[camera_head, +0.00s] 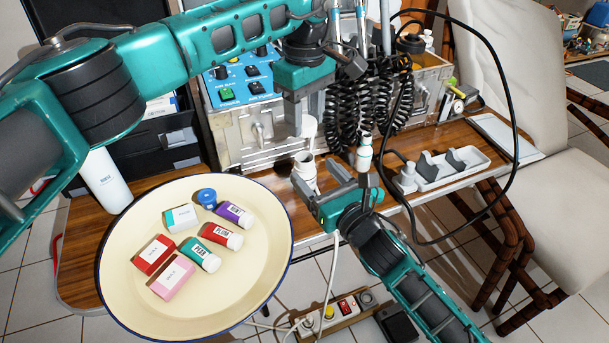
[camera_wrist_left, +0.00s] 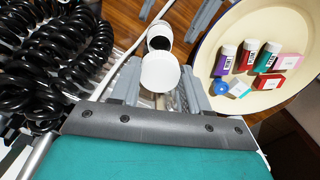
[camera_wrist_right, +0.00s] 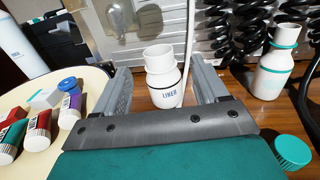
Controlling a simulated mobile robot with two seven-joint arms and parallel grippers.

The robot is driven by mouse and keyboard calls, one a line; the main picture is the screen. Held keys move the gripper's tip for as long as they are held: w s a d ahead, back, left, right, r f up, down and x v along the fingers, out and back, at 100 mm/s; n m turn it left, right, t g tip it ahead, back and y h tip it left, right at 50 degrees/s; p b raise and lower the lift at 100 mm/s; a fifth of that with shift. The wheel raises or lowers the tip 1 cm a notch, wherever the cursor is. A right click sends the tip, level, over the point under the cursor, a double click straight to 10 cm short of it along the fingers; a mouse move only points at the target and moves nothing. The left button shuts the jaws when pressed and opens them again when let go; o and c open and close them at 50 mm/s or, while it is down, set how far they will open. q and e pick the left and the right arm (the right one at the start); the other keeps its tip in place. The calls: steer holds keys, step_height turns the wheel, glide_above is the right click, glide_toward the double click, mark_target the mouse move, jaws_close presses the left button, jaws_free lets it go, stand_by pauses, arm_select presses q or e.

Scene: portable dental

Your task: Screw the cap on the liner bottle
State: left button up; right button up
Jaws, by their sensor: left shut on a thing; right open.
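The liner bottle (camera_head: 304,168) is white, open-necked and upright on the wooden table; its LINER label shows in the right wrist view (camera_wrist_right: 166,92). A white round cap (camera_head: 309,127) is held by my left gripper (camera_head: 303,114), which is shut on it. The cap is above the bottle and apart from it in the head view; in the left wrist view the cap (camera_wrist_left: 160,73) partly covers the bottle (camera_wrist_left: 159,38). My right gripper (camera_head: 318,180) is open, low beside the bottle. In the right wrist view the bottle stands between its fingers, with gaps visible.
A cream round tray (camera_head: 120,255) at left holds several small tubes, boxes and a blue cap (camera_head: 207,197). A teal-banded white bottle (camera_wrist_right: 274,72) stands to the right, with a teal cap (camera_wrist_right: 292,150) nearer. Black coiled hoses (camera_head: 345,115) hang behind. A grey-white holder (camera_head: 440,171) is at right.

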mark_target(309, 167)
steer(key=shift+x, duration=2.5)
jaws_close()
